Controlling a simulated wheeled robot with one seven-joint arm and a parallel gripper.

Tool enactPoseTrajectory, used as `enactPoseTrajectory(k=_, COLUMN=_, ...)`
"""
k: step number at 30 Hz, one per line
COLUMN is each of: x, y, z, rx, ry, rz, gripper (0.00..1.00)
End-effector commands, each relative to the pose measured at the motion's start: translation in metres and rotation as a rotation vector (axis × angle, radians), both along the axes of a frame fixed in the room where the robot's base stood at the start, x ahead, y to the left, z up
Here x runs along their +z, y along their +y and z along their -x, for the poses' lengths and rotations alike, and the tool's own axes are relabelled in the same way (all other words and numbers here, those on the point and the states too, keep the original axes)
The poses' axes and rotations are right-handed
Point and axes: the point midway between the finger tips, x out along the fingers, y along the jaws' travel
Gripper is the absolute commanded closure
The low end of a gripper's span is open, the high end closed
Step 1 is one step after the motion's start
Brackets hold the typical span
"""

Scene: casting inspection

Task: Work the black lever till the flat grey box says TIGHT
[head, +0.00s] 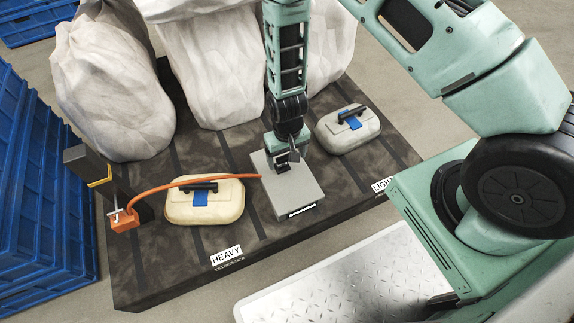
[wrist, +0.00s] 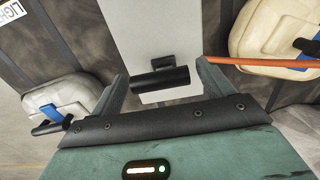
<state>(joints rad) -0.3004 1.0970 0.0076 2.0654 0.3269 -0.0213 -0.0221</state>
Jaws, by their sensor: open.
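The flat grey box (head: 292,193) lies on the dark platform between two cream cases; it fills the top middle of the wrist view (wrist: 155,28). A small pale strip (head: 302,211) shows on its near edge, its writing too small to read. The black lever (wrist: 160,82), a short bar on a small black mount, is on the box. My gripper (wrist: 162,88) is open over the box, one finger on each side of the lever, with gaps visible. In the head view my gripper (head: 286,157) largely hides the lever.
A cream case (head: 233,208) is left of the box near a HEAVY label (head: 227,255); another (head: 352,136) is right, near a LIGHT label (head: 382,186). An orange hose (head: 160,187) reaches the box from an orange block (head: 125,221). White bulky sacks (head: 110,85) stand behind.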

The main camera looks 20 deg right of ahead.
Motion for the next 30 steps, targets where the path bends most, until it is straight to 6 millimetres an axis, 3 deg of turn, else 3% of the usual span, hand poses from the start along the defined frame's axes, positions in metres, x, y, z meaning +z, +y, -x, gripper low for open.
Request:
enactPoseTrajectory(k=1, x=-0.012, y=0.0, z=0.001, rx=-0.001, ry=0.001, rz=0.0, gripper=0.2)
enactPoseTrajectory(k=6, x=-0.027, y=0.0, z=0.0, rx=0.0, ry=0.0, rz=0.0, gripper=0.2)
enactPoseTrajectory(k=17, x=-0.031, y=0.0, z=0.0, rx=0.001, ry=-0.001, rz=0.0, gripper=0.2)
enactPoseTrajectory(k=18, x=-0.031, y=0.0, z=0.0, rx=0.001, ry=-0.001, rz=0.0, gripper=0.23)
enactPoseTrajectory(k=20, x=-0.031, y=0.0, z=0.0, rx=0.001, ry=-0.001, rz=0.0, gripper=0.39)
enactPoseTrajectory(k=24, x=-0.031, y=0.0, z=0.0, rx=0.001, ry=-0.001, rz=0.0, gripper=0.78)
enactPoseTrajectory(k=25, x=-0.031, y=0.0, z=0.0, rx=0.001, ry=-0.001, rz=0.0, gripper=0.83)
enactPoseTrajectory(k=30, x=-0.03, y=0.0, z=-0.001, rx=0.001, ry=0.009, rz=0.0, gripper=0.83)
